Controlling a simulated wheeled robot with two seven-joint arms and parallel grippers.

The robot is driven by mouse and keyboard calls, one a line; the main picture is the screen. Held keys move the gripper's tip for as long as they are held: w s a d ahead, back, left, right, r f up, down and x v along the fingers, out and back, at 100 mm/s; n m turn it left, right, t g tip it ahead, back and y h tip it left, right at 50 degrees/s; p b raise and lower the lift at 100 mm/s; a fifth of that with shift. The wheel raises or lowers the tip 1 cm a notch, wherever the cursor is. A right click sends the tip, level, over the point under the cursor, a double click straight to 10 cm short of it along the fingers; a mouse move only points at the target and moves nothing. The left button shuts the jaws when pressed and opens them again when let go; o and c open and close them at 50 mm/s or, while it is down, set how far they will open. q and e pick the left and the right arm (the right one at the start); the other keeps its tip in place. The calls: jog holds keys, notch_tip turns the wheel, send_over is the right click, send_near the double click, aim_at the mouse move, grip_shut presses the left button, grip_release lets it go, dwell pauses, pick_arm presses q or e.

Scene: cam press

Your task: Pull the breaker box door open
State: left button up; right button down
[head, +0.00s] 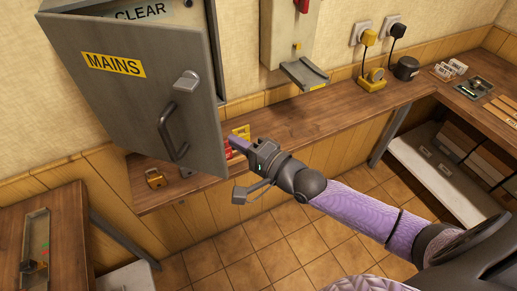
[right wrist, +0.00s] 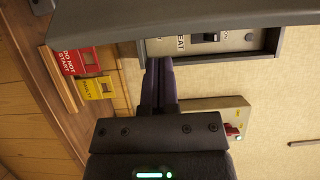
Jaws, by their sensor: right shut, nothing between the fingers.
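The grey breaker box door (head: 135,85), with a yellow MAINS label, a latch knob (head: 187,82) and a dark bar handle (head: 172,132), stands partly open at the left of the head view. The box interior (right wrist: 215,40) shows a switch in the right wrist view, below the door (right wrist: 120,22). My right gripper (head: 236,145) is shut and empty at the door's free edge, low down. Its purple fingers (right wrist: 160,65) point toward the gap between door and box; whether they touch the door I cannot tell. My left gripper is not in view.
A wooden bench (head: 300,122) runs below the box along the wall. It bears a brass padlock (head: 154,178) and red and yellow tags (right wrist: 97,88). A grey wall unit (head: 287,35) with a lever hangs right of the box. The tiled floor in front is clear.

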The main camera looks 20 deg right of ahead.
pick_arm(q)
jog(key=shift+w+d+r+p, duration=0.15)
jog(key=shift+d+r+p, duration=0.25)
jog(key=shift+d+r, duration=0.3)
pick_arm(e)
jog(key=s+a, duration=0.2)
jog(key=shift+s+r, duration=0.1)
jog(key=shift+s, duration=0.2)
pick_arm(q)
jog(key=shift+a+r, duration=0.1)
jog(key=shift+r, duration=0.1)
